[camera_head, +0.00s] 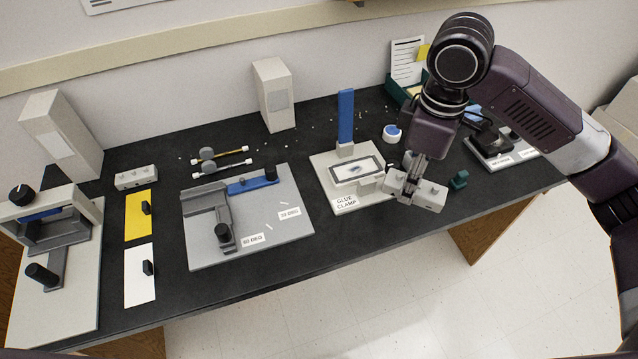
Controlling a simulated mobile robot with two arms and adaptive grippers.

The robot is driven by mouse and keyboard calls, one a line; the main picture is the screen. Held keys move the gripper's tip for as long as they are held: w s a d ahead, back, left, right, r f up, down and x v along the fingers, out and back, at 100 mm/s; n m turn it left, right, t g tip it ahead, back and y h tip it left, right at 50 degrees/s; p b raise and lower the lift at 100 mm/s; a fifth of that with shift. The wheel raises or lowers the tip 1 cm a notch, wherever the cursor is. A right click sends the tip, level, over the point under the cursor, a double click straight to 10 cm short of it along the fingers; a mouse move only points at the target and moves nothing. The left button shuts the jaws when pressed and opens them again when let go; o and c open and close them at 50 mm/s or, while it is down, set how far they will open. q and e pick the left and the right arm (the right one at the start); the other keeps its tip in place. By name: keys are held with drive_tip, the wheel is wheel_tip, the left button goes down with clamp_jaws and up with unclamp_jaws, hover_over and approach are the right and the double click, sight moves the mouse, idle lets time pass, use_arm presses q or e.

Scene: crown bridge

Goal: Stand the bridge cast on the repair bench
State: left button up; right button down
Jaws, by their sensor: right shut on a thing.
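My right gripper (414,180) points down over the front right part of the black bench (300,262). It is shut on a pale grey block with small knobs on top, which looks like the bridge cast (430,191). The cast is just right of the glue clamp (318,172), near the bench's front edge. I cannot tell whether it touches the bench. The gripper hides part of its top. My left gripper is not in view.
A small dark green piece (459,180) is close to the right of the cast. A grey fixture plate (205,255) with a blue bar lies mid-bench. A yellow card (138,222) and a white card (138,283) lie left. Bare bench shows along the front.

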drive_tip(key=w+n, duration=0.1)
drive_tip(key=n, duration=0.1)
drive_tip(key=w+n, duration=0.1)
drive_tip(key=shift+w+a+f+n, duration=0.15)
drive_tip(key=shift+a+n, duration=0.25)
drive_tip(key=w+a+n, duration=0.1)
drive_tip(key=w+n, duration=0.1)
drive_tip(key=n, duration=0.3)
hover_over(378, 227)
wheel_tip(378, 227, down, 15)
drive_tip(key=shift+f, duration=0.2)
drive_tip(key=shift+f+p, duration=0.5)
drive_tip(key=shift+f, duration=1.9)
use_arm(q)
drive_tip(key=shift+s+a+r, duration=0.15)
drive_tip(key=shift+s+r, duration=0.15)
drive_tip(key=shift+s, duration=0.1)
use_arm(e)
drive_tip(key=c, duration=1.4)
unclamp_jaws()
drive_tip(key=shift+f, duration=0.15)
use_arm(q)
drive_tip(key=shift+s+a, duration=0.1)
